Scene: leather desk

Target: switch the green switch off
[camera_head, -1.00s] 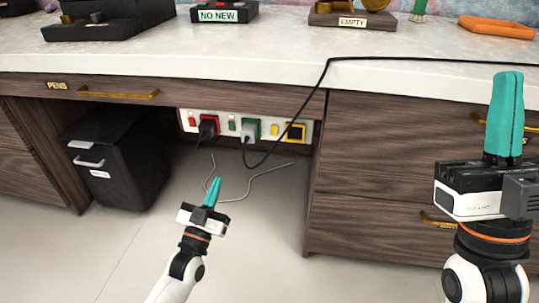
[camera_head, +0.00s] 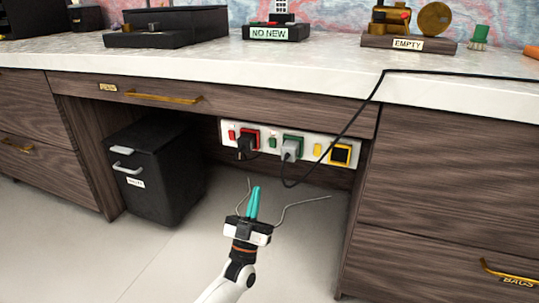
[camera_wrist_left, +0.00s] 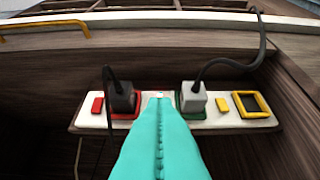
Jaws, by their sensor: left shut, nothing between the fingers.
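The green switch (camera_head: 272,142) is a small green rectangle on the white power strip (camera_head: 307,157) under the desk, between the red and green sockets. My left gripper (camera_head: 254,190), with teal fingers, is shut and empty. It is in front of and below the strip in the head view, apart from the switch. In the left wrist view the closed fingers (camera_wrist_left: 160,105) point at the strip between the two plugs. They hide most or all of the green switch there. My right gripper is not in view.
A black plug (camera_head: 246,142) is in the red socket and a grey plug (camera_head: 290,150) in the green socket, with a black cable hanging. Red (camera_head: 231,134) and yellow (camera_head: 317,150) switches flank them. A black bin (camera_head: 155,170) stands left, drawers (camera_head: 440,190) right.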

